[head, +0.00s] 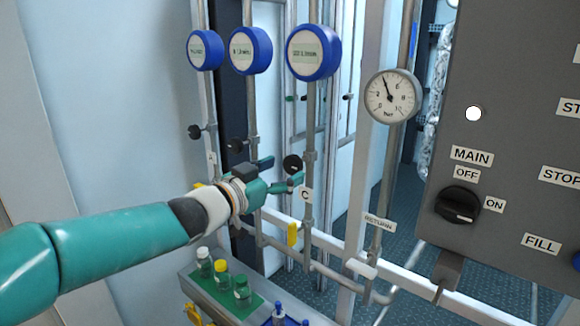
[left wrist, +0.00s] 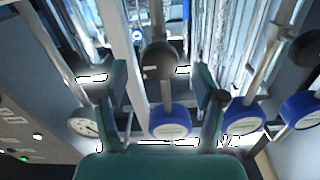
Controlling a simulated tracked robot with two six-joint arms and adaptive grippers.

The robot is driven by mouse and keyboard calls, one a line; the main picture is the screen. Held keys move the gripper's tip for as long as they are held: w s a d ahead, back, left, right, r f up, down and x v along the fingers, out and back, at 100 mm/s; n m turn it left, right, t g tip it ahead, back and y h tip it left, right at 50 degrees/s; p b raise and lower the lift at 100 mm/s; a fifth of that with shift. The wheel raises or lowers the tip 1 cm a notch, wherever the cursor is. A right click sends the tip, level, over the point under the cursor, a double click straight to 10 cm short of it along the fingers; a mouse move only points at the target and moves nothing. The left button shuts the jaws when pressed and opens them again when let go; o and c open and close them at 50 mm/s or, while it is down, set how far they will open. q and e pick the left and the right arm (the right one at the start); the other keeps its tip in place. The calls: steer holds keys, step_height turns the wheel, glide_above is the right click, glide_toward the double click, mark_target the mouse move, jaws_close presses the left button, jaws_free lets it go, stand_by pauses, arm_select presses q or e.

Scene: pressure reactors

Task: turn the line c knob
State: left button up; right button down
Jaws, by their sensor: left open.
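The line C knob (head: 292,163) is a round black knob on the third vertical pipe, just above a white tag marked C (head: 306,194). My left gripper (head: 282,171) is open, its two teal fingers held close to this knob in the head view. In the left wrist view, which is upside down, a dark round knob (left wrist: 159,60) shows between and beyond the open fingers of the left gripper (left wrist: 161,82). No finger clearly touches it. My right gripper is not in view.
Two more black knobs, (head: 195,131) and (head: 235,145), sit on the pipes to the left. Blue digital gauges (head: 314,52) are above. A dial gauge (head: 392,96) and a grey control panel (head: 510,130) stand right. A tray with bottles (head: 222,291) is below.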

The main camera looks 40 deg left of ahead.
mark_target(290, 167)
arm_select(q)
steer(key=shift+w+d, duration=0.15)
steer(key=shift+w, duration=1.75)
